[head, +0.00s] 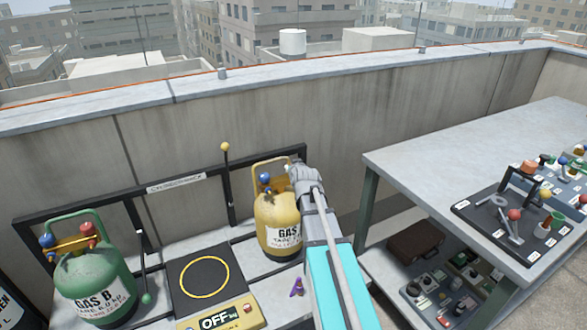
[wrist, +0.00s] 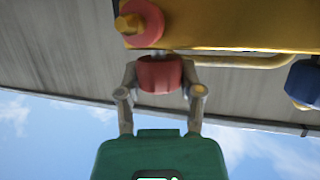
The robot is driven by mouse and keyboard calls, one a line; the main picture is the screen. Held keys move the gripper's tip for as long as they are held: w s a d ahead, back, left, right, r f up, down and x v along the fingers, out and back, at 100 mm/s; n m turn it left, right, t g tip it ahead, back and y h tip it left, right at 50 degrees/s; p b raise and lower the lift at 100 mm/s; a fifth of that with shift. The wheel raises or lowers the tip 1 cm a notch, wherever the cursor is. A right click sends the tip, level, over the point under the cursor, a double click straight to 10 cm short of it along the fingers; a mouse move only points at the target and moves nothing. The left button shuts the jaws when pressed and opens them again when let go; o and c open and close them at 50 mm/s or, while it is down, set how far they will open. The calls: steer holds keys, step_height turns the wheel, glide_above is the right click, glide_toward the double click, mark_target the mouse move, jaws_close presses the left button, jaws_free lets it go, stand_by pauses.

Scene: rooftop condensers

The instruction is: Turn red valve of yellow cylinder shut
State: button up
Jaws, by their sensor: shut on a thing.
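The yellow cylinder (head: 278,225) stands upright on the bench in the head view, with a white label on its front, a yellow collar and a blue valve (head: 264,178). My gripper (head: 294,172) reaches its upper right side and hides the red valve there. In the wrist view the red valve (wrist: 159,74) sits between the two fingertips of my gripper (wrist: 158,80), which are shut on it from both sides. Yellow metal of the cylinder (wrist: 230,22) fills the top right. A red round part with a brass nut (wrist: 139,22) and the blue valve (wrist: 303,84) flank it.
A green cylinder (head: 95,283) with blue and red valves stands at the left. A black scale (head: 203,283) reading OFF lies between the cylinders. A dark rail (head: 65,209) runs behind them. A grey table (head: 455,165) with tools stands at the right.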

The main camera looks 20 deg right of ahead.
steer(key=o, duration=1.2)
steer(key=shift+c, duration=0.2)
steer(key=shift+n+y, duration=1.4)
steer(key=shift+y, duration=0.2)
steer(key=shift+w+n+y, duration=0.1)
steer(key=shift+n+y, duration=1.4)
steer(key=shift+y, duration=0.3)
steer(key=shift+n+g+y, duration=1.4)
steer(key=shift+n+y, duration=1.1)
steer(key=shift+y, duration=0.1)
steer(key=p+v, duration=0.6)
steer(key=v, duration=0.8)
steer(key=s+a+f+m+g+h+b, duration=0.1)
steer(key=s+a+f+m+g+h, duration=0.1)
steer(key=a+f, duration=0.3)
steer(key=s+a+f+m+g+h+b, duration=0.2)
steer(key=s+a+f+g, duration=0.2)
steer(key=a, duration=0.9)
steer(key=s+a+f+m+g+h+b, duration=0.1)
steer(key=s+a+f, duration=0.4)
steer(key=a, duration=0.5)
steer(key=shift+s+f+m+g+h+b, duration=0.3)
steer(key=shift+f+m+g+h, duration=0.2)
steer(key=shift+g, duration=0.8)
